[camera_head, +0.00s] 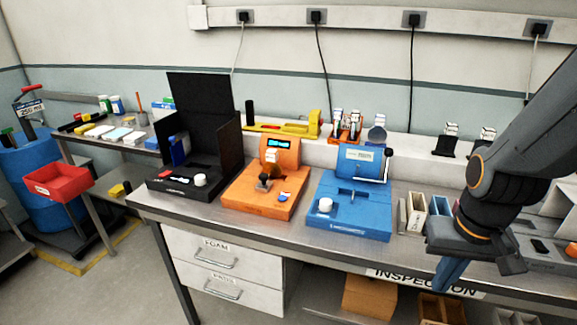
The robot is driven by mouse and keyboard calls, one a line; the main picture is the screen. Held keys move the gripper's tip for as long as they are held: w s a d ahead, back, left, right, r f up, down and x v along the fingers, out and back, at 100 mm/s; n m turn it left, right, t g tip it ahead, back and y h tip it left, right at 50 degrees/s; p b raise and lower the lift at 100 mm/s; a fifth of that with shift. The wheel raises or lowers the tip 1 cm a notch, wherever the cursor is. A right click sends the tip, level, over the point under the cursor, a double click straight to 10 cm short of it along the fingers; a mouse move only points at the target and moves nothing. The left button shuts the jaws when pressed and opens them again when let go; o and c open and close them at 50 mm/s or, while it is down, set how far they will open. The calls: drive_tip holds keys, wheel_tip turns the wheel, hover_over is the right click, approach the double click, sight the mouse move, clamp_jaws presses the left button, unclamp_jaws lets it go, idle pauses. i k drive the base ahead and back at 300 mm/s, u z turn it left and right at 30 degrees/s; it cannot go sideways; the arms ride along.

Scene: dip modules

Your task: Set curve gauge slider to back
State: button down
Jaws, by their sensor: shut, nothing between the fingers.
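Three modules stand in a row on the steel bench; their labels are too small to read, so I cannot tell for sure which is the curve gauge. The orange module (245,199) has a small lit display (279,143) and a dark knob or slider (264,181) on its base. The blue module (350,221) has a slot with a small lever in its base, a white knob (325,205) and a side crank. The black module (172,186) has a tall back panel and a white knob. My gripper (443,284) is shut and empty at the bench's front edge, right of the blue module.
Narrow bins (412,214) stand between the blue module and my arm. Behind the modules is a raised ledge with a yellow tool (290,129) and small holders. A red bin (58,182) is at far left. The space above the modules is clear.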

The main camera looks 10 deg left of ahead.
sight(264, 185)
drive_tip(key=k, duration=0.65)
drive_tip(key=u, duration=0.7)
drive_tip(key=i, duration=1.5)
drive_tip(key=z, duration=0.7)
